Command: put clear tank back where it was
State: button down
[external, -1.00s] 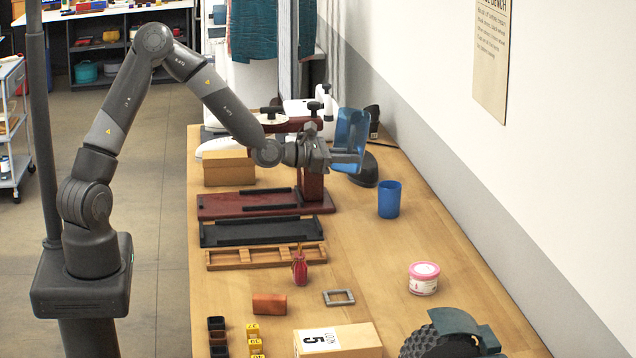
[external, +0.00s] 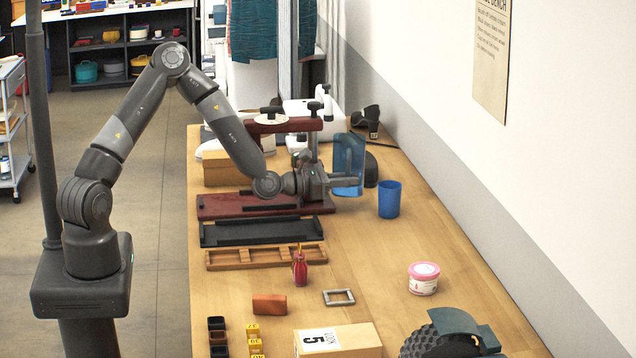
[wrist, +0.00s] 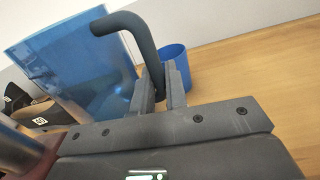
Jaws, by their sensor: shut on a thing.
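The clear tank is a see-through blue container (external: 347,158) held upright or nearly so above the bench, left of the blue cup. In the wrist view the tank (wrist: 75,75) fills the upper left, with a dark curved handle (wrist: 132,30) running down between my fingers. My gripper (external: 345,182) is shut on that handle; its fingers also show in the wrist view (wrist: 160,90). Whether the tank's bottom touches the bench is hard to tell.
A solid blue cup (external: 389,200) stands close to the right of the tank. A dark red stand (external: 225,204) with an upright post is on the left. A dark object (external: 366,120) lies behind.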

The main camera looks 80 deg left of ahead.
jog(key=r, duration=1.3)
jog(key=shift+w+d, duration=0.25)
jog(key=shift+d, duration=0.05)
jog(key=w+d+f+n+y, duration=0.1)
jog(key=w+d+n+y, duration=0.45)
jog(key=d, duration=0.85)
jog(key=s+d+n+g+y, duration=0.1)
jog(key=s+d+g+y, duration=0.1)
jog(key=d, duration=0.7)
jog(key=s+d+n+g+y, duration=0.1)
jog(key=s+d+y, duration=0.15)
jog(key=d, duration=0.65)
jog(key=shift+w+a+f, duration=1.2)
jog(key=shift+a+f, duration=0.3)
jog(key=shift+f, duration=1.05)
jog(key=shift+w+a+f, duration=1.25)
jog(key=shift+a+f, duration=0.3)
jog(key=shift+f, duration=0.95)
jog(key=shift+w+a+f, duration=1.2)
jog(key=shift+a+f, duration=0.3)
jog(key=shift+f, duration=1.05)
